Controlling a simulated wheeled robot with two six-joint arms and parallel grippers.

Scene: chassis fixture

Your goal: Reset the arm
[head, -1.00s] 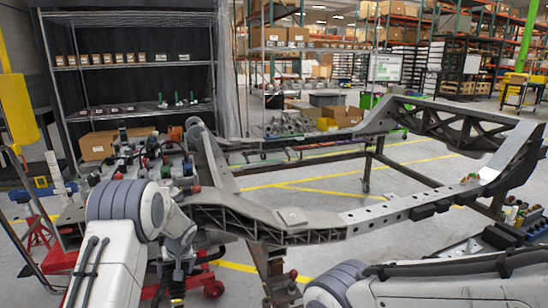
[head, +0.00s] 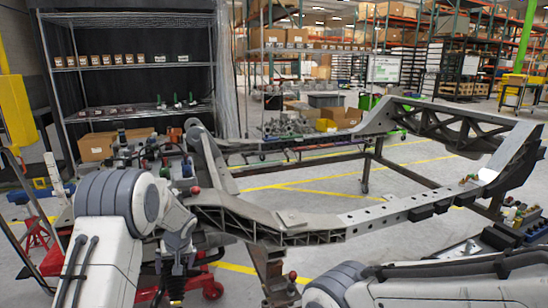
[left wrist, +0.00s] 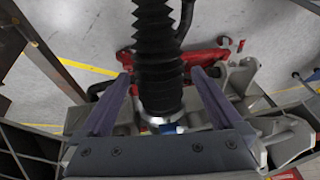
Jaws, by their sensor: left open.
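My left arm (head: 118,205) comes in from the left of the head view and bends down at the wrist (head: 178,240), in front of the chassis frame. In the left wrist view my left gripper (left wrist: 161,77) is open, its two fingers spread apart. A black ribbed bellows (left wrist: 157,50) runs between the fingers, with a visible gap on each side. It also shows below the wrist in the head view (head: 177,284). My right arm (head: 430,281) lies low across the bottom right of the head view; its gripper is out of frame.
A large grey chassis frame (head: 310,237) spans the middle and right. A red wheeled stand (head: 212,289) is below left, also seen in the left wrist view (left wrist: 195,60). Wire shelves (head: 135,65) stand behind. Open floor (head: 325,190) shows inside the frame.

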